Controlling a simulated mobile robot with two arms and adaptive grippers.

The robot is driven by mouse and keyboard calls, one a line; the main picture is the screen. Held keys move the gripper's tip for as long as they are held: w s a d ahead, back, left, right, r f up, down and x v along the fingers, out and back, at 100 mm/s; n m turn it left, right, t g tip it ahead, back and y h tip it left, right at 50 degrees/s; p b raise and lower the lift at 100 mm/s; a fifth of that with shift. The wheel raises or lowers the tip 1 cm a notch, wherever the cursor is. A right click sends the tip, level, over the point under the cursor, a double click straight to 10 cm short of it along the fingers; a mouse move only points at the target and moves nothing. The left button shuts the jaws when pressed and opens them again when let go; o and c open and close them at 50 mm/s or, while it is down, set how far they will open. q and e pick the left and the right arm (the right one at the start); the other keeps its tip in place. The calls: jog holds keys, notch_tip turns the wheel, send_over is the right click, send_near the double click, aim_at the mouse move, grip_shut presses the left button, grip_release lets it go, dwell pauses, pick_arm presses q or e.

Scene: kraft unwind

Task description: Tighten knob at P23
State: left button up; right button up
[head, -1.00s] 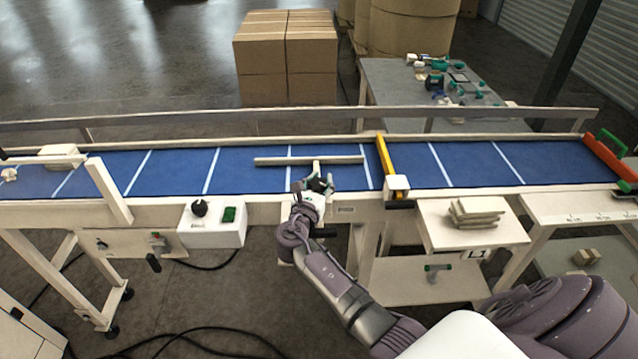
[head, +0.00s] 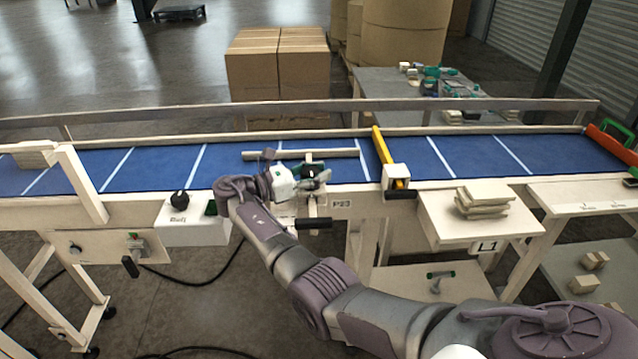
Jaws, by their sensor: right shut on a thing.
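The P23 label (head: 341,204) is on the front rail of the conveyor. A pale guide bar (head: 340,153) lies across the blue belt just behind it, with a bracket (head: 313,211) coming down over the rail. My left gripper is not in view.
A black handle (head: 313,223) sticks out below the rail. A yellow bar (head: 382,146) crosses the belt to the right. A control box (head: 190,228) with a black dial is at left. A shelf with stacked pale pieces (head: 482,200) stands at right. Cartons (head: 277,80) stand behind.

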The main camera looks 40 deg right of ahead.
aim_at(317, 169)
jog(key=shift+r+m+g+b, duration=0.5)
jog(key=shift+m+g+b, duration=0.2)
jog(key=shift+a, duration=0.1)
jog(key=o, duration=1.1)
jog(key=shift+a, duration=0.25)
jog(key=shift+f, duration=0.1)
jog(key=shift+d, duration=0.1)
notch_tip(317, 169, up, 10)
jog(key=shift+f, duration=0.1)
